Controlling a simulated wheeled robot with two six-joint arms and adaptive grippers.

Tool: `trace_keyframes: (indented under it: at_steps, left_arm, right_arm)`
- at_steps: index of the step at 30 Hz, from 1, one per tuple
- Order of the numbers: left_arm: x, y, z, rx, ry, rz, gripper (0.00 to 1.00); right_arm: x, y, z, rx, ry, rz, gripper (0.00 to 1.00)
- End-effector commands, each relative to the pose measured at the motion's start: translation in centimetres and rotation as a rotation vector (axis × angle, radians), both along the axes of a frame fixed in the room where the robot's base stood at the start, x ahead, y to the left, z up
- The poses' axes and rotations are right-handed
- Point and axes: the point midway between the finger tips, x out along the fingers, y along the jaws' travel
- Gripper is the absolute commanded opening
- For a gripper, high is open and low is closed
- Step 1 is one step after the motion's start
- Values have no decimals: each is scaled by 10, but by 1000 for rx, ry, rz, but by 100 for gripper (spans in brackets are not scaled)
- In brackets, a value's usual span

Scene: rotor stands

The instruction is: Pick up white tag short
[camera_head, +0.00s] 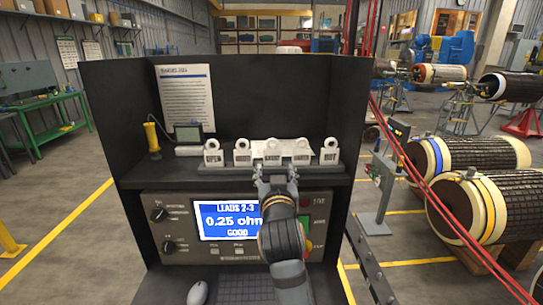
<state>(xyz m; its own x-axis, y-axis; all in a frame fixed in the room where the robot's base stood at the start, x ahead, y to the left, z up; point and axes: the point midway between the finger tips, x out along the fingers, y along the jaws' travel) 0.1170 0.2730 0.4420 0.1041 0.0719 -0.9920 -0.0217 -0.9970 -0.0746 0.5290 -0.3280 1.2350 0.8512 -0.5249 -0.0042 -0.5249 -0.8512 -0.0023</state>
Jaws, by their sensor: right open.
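The leftmost tag (213,156) seems to read OPEN and the rightmost tag (330,155) HOT. The lettering on the second tag (242,156), the middle tag (272,152) and the fourth tag (301,156) is too small to read surely, so I cannot tell which is short. My right gripper (272,166) is open, its fingertips pointing at the middle tag and hiding its lower part. Whether they touch it is unclear. My left gripper is not in view.
Below the shelf is a test panel with a lit screen (228,220) reading 0.25 ohm, GOOD. A yellow-handled probe (152,136) and a small meter (189,135) stand left on the shelf. Cabinet walls close both sides. A mouse (197,293) lies low in front.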

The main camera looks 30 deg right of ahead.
Motion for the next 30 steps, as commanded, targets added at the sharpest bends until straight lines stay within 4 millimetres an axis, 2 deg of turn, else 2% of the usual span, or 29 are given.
trace_keyframes:
  at_steps: [4,11,18,21,24,30]
  left_arm:
    - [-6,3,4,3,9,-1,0]
    - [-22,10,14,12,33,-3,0]
    - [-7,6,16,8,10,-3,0]
    - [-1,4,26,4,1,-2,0]
    - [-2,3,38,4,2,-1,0]
    - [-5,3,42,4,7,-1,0]
  right_arm:
    - [8,-3,1,-8,2,3,60]
    - [36,-21,1,-8,7,2,60]
    - [46,-28,-2,0,5,2,60]
    - [55,-32,1,-2,7,2,60]
    - [72,-40,0,-3,10,1,60]
    - [91,-51,-4,-1,6,3,60]
